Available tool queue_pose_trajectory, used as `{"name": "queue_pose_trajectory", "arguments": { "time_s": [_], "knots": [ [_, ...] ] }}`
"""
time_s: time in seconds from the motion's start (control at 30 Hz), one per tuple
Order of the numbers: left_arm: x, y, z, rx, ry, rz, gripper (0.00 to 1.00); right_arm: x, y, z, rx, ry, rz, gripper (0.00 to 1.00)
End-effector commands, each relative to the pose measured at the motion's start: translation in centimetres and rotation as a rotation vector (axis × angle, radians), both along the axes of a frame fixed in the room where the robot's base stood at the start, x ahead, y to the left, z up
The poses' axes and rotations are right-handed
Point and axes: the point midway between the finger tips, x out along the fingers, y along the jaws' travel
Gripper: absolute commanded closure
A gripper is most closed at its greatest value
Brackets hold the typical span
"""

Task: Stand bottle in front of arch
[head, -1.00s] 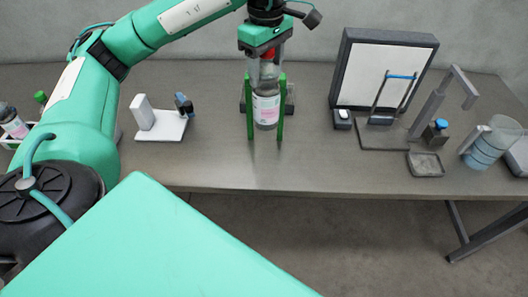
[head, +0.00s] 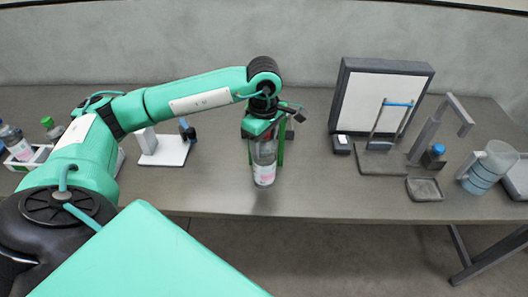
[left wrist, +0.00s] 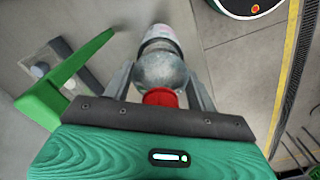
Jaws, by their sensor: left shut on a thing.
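The bottle (head: 264,172) is clear with a pink-and-white label and a red cap. My left gripper (head: 264,138) is shut around its neck from above and holds it roughly upright. In the left wrist view the bottle (left wrist: 158,65) and its red cap (left wrist: 160,98) sit between the fingers of my left gripper (left wrist: 160,84). The green arch (head: 282,148) is mostly hidden behind the bottle and gripper; its right post shows. In the left wrist view the arch (left wrist: 60,88) lies to the left, apart from the bottle. Whether the bottle's base touches the table is unclear. My right gripper is out of view.
A white stand (head: 165,152) is left of the arch. To the right are a framed white panel (head: 383,105), a blue-capped small bottle (head: 433,158), a grey dish (head: 424,190) and a blue-banded jug (head: 487,168). The table (head: 330,192) is clear around the bottle.

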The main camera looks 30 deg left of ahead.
Motion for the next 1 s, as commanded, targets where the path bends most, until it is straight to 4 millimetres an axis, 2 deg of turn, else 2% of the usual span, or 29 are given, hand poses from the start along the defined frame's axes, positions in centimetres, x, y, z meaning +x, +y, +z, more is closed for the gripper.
{"name": "queue_pose_trajectory", "arguments": {
  "time_s": [0.23,0.5,0.87,0.9,1.0],
  "knots": [
    [0.0,0.0,-1.6,-0.001,0.000,0.001,1.00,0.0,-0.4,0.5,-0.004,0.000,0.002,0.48],
    [0.0,-0.1,-5.0,-0.001,-0.001,-0.001,1.00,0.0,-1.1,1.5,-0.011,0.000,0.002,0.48],
    [0.1,0.0,-5.5,-0.001,-0.003,0.000,1.00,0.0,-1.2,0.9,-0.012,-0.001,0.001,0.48],
    [0.0,0.0,-5.5,0.000,-0.002,0.000,0.38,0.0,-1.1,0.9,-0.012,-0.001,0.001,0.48],
    [0.0,0.0,-5.4,0.000,-0.002,0.000,0.20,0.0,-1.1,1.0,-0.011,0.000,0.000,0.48]
  ]
}}
